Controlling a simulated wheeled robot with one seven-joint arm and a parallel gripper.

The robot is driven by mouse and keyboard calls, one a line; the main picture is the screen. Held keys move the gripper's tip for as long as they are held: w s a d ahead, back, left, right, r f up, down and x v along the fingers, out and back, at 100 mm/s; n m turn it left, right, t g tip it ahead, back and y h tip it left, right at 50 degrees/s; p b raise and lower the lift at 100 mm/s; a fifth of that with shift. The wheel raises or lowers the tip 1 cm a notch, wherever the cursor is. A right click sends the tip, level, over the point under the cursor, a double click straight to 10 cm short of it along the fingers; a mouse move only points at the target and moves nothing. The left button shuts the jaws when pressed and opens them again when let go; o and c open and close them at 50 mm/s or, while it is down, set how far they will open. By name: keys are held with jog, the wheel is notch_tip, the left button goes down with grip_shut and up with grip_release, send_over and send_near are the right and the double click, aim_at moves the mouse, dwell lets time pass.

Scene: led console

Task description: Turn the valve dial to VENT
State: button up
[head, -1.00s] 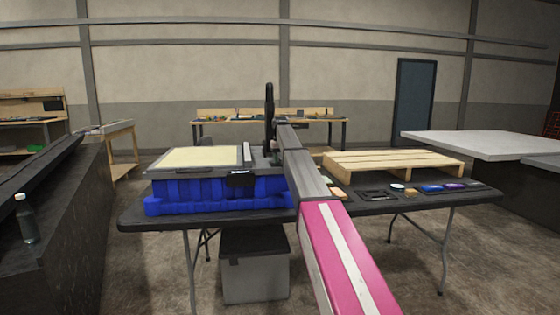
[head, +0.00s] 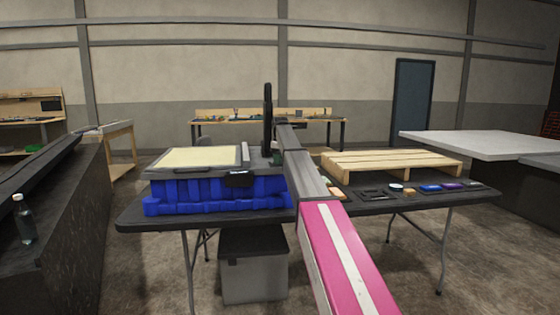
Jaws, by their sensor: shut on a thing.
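A console with a flat cream panel (head: 196,158) sits on a bright blue base (head: 215,195) at the left half of the black folding table. My pink and grey arm reaches forward over the table to the console's right end. My gripper (head: 276,158) is small and mostly hidden there, behind the arm. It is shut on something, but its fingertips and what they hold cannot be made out. A dark upright piece (head: 268,115) rises at the same spot. The valve dial and any VENT marking cannot be made out.
A wooden pallet (head: 390,163) lies on the right of the black table (head: 345,204), with small coloured items and trays along its front edge. A grey bin (head: 253,275) stands underneath. A dark counter with a bottle (head: 24,220) is at left; a pale tabletop (head: 480,144) is at right.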

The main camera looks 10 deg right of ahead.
dwell(0.4)
jog(key=o, duration=0.9)
jog(key=shift+c, duration=0.2)
notch_tip(320, 180, up, 11)
jog(key=shift+f, duration=0.1)
